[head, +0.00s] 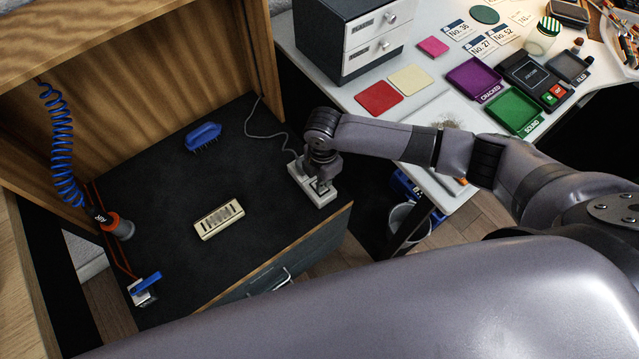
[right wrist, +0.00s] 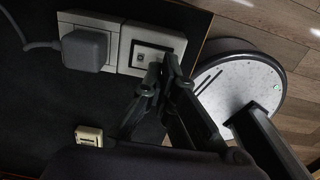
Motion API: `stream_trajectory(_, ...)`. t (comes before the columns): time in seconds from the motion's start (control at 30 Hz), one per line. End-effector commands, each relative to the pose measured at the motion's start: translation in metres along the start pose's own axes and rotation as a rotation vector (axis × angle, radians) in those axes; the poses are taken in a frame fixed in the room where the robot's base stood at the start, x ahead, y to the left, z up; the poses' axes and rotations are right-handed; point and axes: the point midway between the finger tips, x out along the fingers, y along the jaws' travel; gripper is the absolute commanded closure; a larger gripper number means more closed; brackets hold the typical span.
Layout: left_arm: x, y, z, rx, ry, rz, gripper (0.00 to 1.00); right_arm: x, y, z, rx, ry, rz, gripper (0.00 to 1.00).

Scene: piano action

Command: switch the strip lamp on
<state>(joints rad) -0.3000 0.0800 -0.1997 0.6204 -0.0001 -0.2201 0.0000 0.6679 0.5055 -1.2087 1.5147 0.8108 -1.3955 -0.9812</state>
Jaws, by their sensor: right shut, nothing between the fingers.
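A pale socket-and-switch block (head: 322,199) sits at the right edge of the black worktop. In the right wrist view, its square switch plate (right wrist: 136,35) is beside a grey plug (right wrist: 85,49) with a cable. My right gripper (head: 324,186) is over the block, shut and empty. In the right wrist view, its fingertips (right wrist: 161,72) are at the switch plate's lower right edge and hide part of it; I cannot tell if they touch. The strip lamp is not identifiable in either view. My left gripper is not in view.
A grey cable (head: 265,133) runs to the block. The white desk (head: 345,96) with drawers (head: 365,40) and trays stands to the right.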

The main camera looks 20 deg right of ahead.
Motion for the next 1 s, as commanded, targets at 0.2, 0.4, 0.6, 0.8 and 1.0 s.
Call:
stream_trajectory(0.2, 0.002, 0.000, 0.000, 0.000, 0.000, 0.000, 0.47, 0.004, 0.000, 0.000, 0.000, 0.000, 0.000, 1.00)
stream_trajectory(0.4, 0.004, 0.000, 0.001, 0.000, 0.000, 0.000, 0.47, 0.007, 0.000, 0.000, 0.000, 0.000, 0.000, 1.00)
stream_trajectory(0.6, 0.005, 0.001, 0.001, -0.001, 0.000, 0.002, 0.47, 0.010, 0.000, 0.000, 0.000, 0.001, 0.000, 1.00)
stream_trajectory(0.8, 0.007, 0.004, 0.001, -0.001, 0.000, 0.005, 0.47, 0.013, 0.000, 0.000, 0.000, 0.001, 0.000, 1.00)
stream_trajectory(1.0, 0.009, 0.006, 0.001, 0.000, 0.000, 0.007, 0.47, 0.016, 0.000, 0.000, 0.000, 0.001, 0.000, 1.00)
